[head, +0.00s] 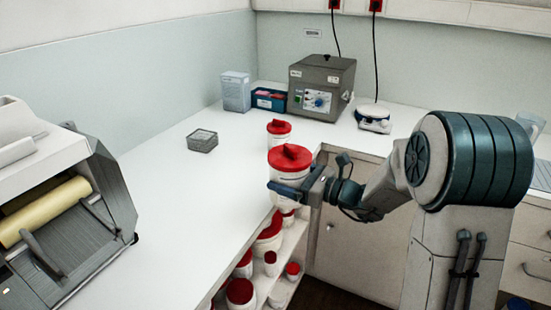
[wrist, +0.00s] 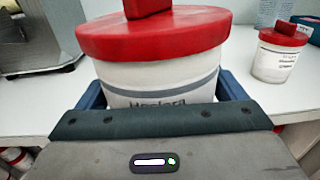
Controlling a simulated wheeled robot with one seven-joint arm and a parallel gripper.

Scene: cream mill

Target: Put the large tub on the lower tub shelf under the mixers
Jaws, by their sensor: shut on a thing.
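A large white tub (head: 290,178) with a red lid and red knob is in the middle of the head view, at the counter's front edge. My gripper (head: 288,190) is shut on it, with blue fingers on both sides of its body. In the wrist view the same tub (wrist: 160,80) stands upright between the fingers, with part of a printed label showing. I cannot tell whether its base touches the counter. The tub shelf (head: 290,245) is under the counter, below the gripper, and holds several red-lidded white tubs of different sizes. Its lower part is partly hidden.
A smaller red-lidded tub (head: 279,132) stands on the counter (head: 185,200) behind the held one. A roller machine (head: 60,210) fills the left. Most counter space is clear.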

